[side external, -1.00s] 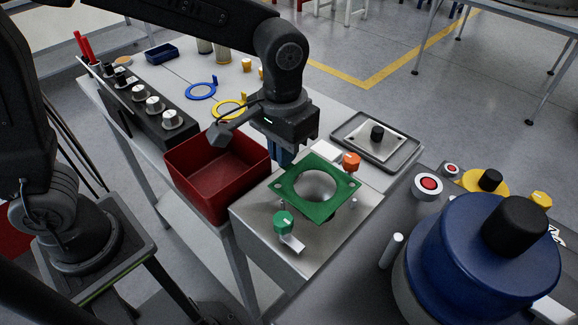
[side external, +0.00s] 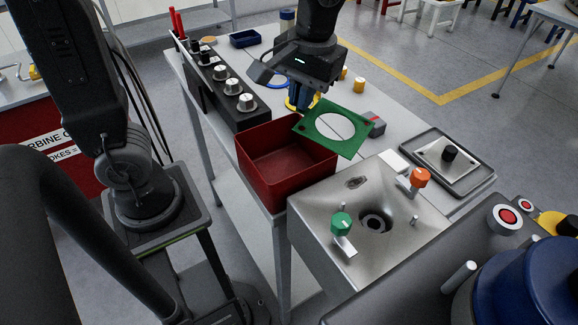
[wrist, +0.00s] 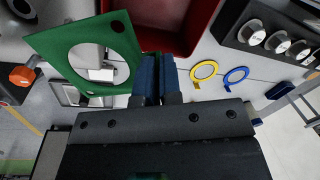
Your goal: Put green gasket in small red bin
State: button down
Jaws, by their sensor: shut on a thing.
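The green gasket (side external: 309,121) is a flat square plate with a large round hole and small corner holes. My gripper (side external: 303,106) is shut on one corner of it and holds it up in the air. In the side view the gasket overlaps the right rear rim of the small red bin (side external: 262,162). The bin is open at the top, and the part of its inside that shows is empty. In the wrist view the gasket (wrist: 117,72) is left of the blue fingers (wrist: 153,80), and the bin (wrist: 185,40) lies beyond the fingertips.
A metal fixture (side external: 325,205) with a green knob (side external: 341,223) and an orange knob (side external: 420,178) stands right of the bin. A black knob panel (side external: 215,100) runs behind the bin at left. A grey tray (side external: 480,175) is at right. A yellow ring tag (wrist: 204,70) and a blue one (wrist: 236,75) lie on the table.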

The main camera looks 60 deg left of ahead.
jog(key=s+n+g+h, duration=0.1)
jog(key=s+n+g, duration=0.5)
jog(key=n, duration=0.6)
jog(key=shift+n+t, duration=0.3)
jog(key=shift+t, duration=0.4)
jog(key=f, duration=0.3)
jog(key=s+f, duration=0.1)
jog(key=f, duration=0.3)
jog(key=a+f, duration=0.1)
jog(key=f, duration=0.2)
jog(key=shift+s+f, duration=0.15)
jog(key=shift+f, duration=0.15)
jog(key=shift+f, duration=0.1)
jog(key=c, duration=1.7)
grip_release()
jog(key=shift+o, duration=0.6)
